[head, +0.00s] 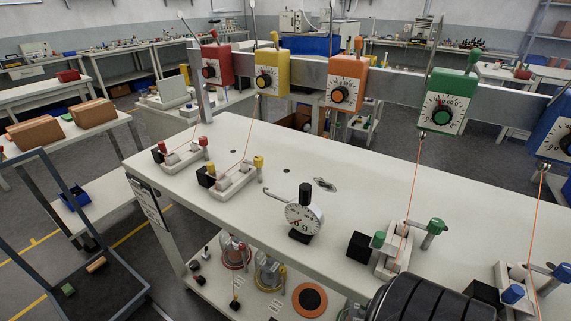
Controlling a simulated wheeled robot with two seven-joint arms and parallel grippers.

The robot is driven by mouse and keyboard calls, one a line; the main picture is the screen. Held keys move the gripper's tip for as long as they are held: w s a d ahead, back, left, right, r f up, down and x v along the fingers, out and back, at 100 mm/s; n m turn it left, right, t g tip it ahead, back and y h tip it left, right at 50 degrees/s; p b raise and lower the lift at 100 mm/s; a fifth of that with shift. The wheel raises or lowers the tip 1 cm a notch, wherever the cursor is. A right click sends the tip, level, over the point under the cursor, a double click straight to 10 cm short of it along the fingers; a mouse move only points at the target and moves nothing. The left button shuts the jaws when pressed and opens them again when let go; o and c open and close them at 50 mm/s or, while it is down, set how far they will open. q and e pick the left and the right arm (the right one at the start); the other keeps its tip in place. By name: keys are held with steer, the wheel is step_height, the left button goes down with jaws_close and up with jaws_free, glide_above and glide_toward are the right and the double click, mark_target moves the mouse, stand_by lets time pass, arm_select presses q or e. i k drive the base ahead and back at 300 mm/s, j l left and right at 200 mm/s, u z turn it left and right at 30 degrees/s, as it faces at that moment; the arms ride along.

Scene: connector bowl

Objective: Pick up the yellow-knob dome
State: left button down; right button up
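A clear dome with yellow parts (267,275), which looks like the yellow-knob dome, stands on the lower shelf below the white table. Its top is close under the table's front edge, and its knob is too small to make out clearly. A similar clear dome with red parts (236,254) stands just left of it. Neither of my grippers shows in the head view, so I cannot see what they hold.
The white table (280,150) carries levers, a dial gauge (304,214) and cords up to coloured dial boxes on a rail. An orange-and-black disc (310,299) lies right of the domes. A dark ribbed part covers the table's lower right. A grey-framed cart (107,222) stands at left.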

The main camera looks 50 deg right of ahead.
mark_target(266, 269)
steer(key=z, duration=2.05)
steer(key=i+j+z, duration=0.15)
steer(key=j, duration=0.35)
steer(key=i+j+z, duration=0.1)
steer(key=j, duration=0.35)
steer(key=i+j+z, duration=0.15)
steer(key=j, duration=0.35)
steer(key=j+z, duration=0.15)
steer(key=j, duration=0.35)
